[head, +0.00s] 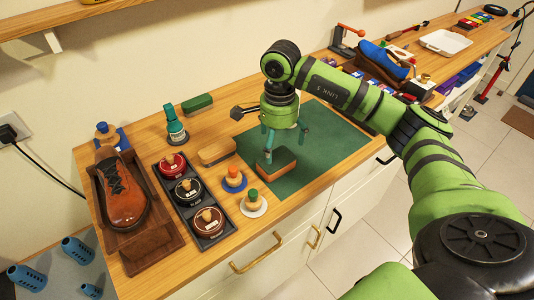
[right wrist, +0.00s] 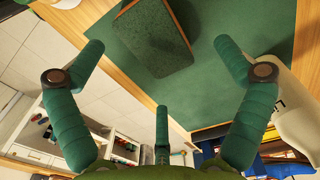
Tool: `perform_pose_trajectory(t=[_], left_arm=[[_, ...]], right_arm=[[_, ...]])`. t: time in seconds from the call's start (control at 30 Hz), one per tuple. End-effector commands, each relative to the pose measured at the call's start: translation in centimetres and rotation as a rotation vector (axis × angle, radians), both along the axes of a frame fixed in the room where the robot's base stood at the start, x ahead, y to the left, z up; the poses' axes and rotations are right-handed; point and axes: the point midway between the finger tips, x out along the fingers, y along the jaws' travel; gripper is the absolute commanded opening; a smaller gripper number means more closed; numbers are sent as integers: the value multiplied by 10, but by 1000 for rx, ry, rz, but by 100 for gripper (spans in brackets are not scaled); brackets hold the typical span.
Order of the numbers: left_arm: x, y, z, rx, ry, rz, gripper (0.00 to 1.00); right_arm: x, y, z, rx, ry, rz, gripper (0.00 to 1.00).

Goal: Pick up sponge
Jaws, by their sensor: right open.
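In the right wrist view the sponge (right wrist: 152,38) shows as a dark green block with a brown edge, beyond the fingertips. My right gripper (head: 269,145) points down just above the sponge in the head view. In the right wrist view my right gripper (right wrist: 158,45) has its green fingers spread wide, with nothing held between them. My left gripper is not in view.
A brown shoe (head: 122,192) sits in a wooden tray at left, beside a dark tray (head: 212,237) of round polish tins. A wooden-backed brush (head: 217,151), a green bottle (head: 175,126) and two knobbed discs stand near the mat. The mat's right part is clear.

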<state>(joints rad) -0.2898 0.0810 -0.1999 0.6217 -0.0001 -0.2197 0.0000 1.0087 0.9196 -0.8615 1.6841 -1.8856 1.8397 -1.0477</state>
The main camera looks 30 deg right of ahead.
Motion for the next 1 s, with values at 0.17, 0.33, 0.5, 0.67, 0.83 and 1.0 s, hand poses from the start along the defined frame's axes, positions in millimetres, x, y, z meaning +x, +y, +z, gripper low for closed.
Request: perform_pose_trajectory(t=[0.17,0.33,0.5,0.67,0.83,1.0], left_arm=[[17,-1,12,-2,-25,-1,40],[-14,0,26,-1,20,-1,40],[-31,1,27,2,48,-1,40],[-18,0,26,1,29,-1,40],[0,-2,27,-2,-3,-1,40],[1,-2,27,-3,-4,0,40]], right_arm=[[-2,1,-18,1,6,-1,100],[-3,4,-43,2,7,0,100],[-2,3,-62,3,2,-1,100],[-2,3,-64,3,0,-1,100],[-2,3,-64,3,0,-1,80],[-2,3,-64,4,0,0,70]])
